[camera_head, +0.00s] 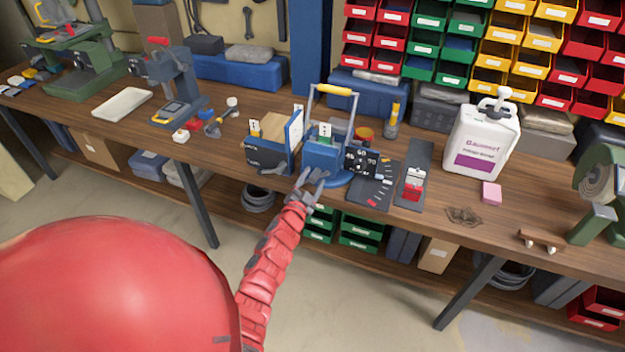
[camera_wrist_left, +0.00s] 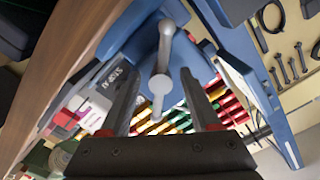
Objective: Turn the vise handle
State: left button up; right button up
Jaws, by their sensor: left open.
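The blue vise (camera_head: 322,158) stands on a round base near the front edge of the workbench, around the middle of the head view. In the left wrist view, its grey bar handle (camera_wrist_left: 164,50) with rounded ends lies across the front of the blue body (camera_wrist_left: 138,22). My left gripper (camera_head: 313,180) reaches up to the vise's front from below. In the left wrist view, its two dark fingers (camera_wrist_left: 157,88) are apart, with the handle showing between and beyond them. I cannot tell whether they touch it. My right gripper is not in view.
The wooden workbench (camera_head: 240,95) holds a box with a blue panel (camera_head: 294,135) just left of the vise. Dark plates with markings (camera_head: 372,187) lie close on the right. A white jug (camera_head: 482,138) and a pink block (camera_head: 491,193) stand further right. Coloured bins (camera_head: 450,45) fill the back.

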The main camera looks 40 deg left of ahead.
pick_arm(q)
jog(key=shift+c, duration=0.3)
grip_shut()
jog(key=shift+f+m+b, duration=0.25)
jog(key=shift+m+b, duration=0.25)
jog(key=shift+b, duration=0.2)
jog(key=m+b, duration=0.2)
jog(key=b, duration=0.1)
jog(key=shift+d+m, duration=0.1)
jog(key=shift+m, duration=0.3)
jog(key=m+b, duration=0.2)
jog(key=m, duration=0.1)
jog(key=shift+b, duration=0.4)
jog(key=shift+r+m+b, duration=0.1)
jog(key=shift+m+b, duration=0.55)
jog(key=shift+m, duration=0.25)
